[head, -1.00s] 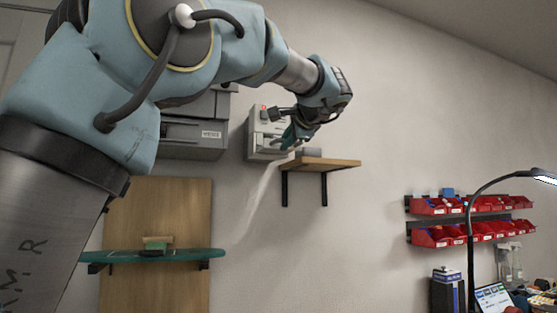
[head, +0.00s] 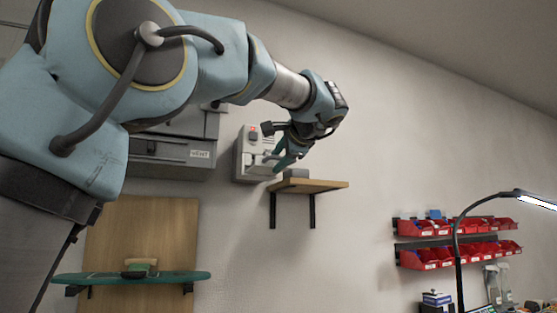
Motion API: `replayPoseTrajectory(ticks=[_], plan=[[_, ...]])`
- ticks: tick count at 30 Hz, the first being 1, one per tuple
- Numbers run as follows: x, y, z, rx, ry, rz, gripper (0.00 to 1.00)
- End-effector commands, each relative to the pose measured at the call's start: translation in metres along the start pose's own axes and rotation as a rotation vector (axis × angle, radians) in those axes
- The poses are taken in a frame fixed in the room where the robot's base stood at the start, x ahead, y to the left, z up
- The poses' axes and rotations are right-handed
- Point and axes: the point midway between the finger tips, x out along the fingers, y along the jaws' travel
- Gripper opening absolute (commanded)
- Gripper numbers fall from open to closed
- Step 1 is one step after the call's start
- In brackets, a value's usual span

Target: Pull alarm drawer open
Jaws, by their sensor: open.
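The alarm unit (head: 243,158) is a pale grey box on the wall with a small red mark near its top. Its front is partly hidden by my gripper and wrist, so I cannot tell how far its drawer stands out. My gripper (head: 280,163) has teal fingers pointing down and left, in front of the right part of the alarm unit. It is open. Whether the fingers touch the drawer or its handle cannot be told from here.
A wooden wall shelf (head: 315,186) with a small grey block (head: 296,173) sits just below my gripper. A dark grey cabinet (head: 172,152) is left of the alarm unit. A green board (head: 180,278) hangs lower left. Red bins (head: 440,259) are at right; the wall between is clear.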

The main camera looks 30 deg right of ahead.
Motion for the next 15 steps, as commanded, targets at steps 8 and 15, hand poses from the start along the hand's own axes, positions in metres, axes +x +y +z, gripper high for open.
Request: replayPoseTrajectory(ticks=[8,15], plan=[[-0.019,0.002,-0.001,-0.002,0.004,-0.001,0.44],[-0.067,0.002,-0.001,-0.002,0.004,-0.001,0.44]])
